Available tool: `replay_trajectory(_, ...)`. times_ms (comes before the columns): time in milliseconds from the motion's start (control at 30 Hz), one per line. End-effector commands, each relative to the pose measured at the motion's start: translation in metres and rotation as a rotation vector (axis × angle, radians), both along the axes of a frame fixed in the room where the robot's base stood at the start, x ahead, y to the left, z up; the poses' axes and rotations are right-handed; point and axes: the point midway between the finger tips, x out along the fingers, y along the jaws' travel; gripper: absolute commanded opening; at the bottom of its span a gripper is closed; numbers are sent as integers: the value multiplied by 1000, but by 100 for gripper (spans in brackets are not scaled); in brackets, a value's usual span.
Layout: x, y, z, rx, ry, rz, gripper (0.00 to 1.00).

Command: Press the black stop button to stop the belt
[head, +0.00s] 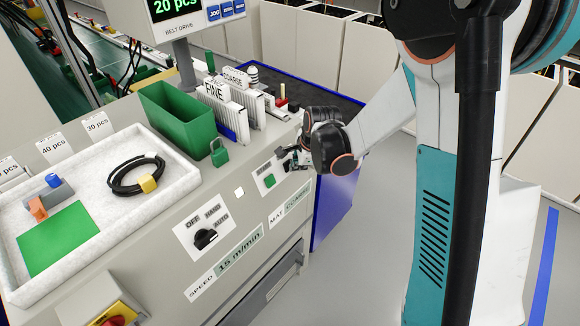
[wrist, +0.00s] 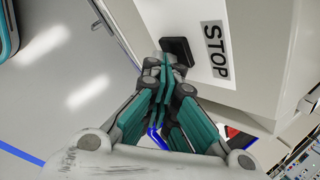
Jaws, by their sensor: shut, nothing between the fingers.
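In the wrist view the black stop button (wrist: 178,49) is a dark square on the pale cabinet front, beside a white label (wrist: 216,52) reading STOP. My gripper (wrist: 165,64) is shut and empty. Its fingertips overlap the near edge of the button in this view; I cannot tell whether they touch it. In the head view my gripper (head: 289,156) is at the right end of the cabinet's front panel, just up and right of a green button (head: 270,181). The black button is not clearly visible there, behind or beside the fingers.
A rotary switch (head: 206,238) marked OFF and AUTO is lower left on the same front. A red button on yellow (head: 115,318) is at the bottom left. A white tray (head: 128,220) and a green bin (head: 180,118) stand on top. Floor to the right is free.

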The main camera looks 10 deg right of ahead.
Motion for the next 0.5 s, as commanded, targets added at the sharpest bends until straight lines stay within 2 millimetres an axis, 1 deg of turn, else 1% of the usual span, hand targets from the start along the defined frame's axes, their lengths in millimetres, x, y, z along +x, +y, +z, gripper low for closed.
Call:
replay_trajectory(267, -1, 0, 1, 1, 0, 0, 0)
replay_trajectory(500, -9, -6, 5, 0, 0, 0, 0)
